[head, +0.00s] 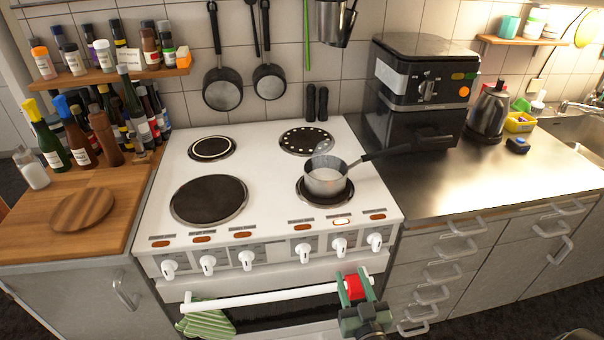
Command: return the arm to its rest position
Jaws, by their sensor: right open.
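My right gripper (355,280) is in the lower middle of the head view, in front of the cooker. Its green fingers are open, near the right end of the white oven door handle (262,297). A red patch (354,288) shows between the fingers; I cannot tell whether it belongs to the gripper or the handle. My left gripper is not in view. A small saucepan (326,182) stands on the front right hotplate of the white cooker (270,210), its dark handle pointing right.
A green striped towel (207,320) hangs at the handle's left. White knobs (304,252) line the cooker's front. An air fryer (418,90) and a kettle (489,112) stand on the right counter. A round board (82,209) lies on the left counter near several bottles.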

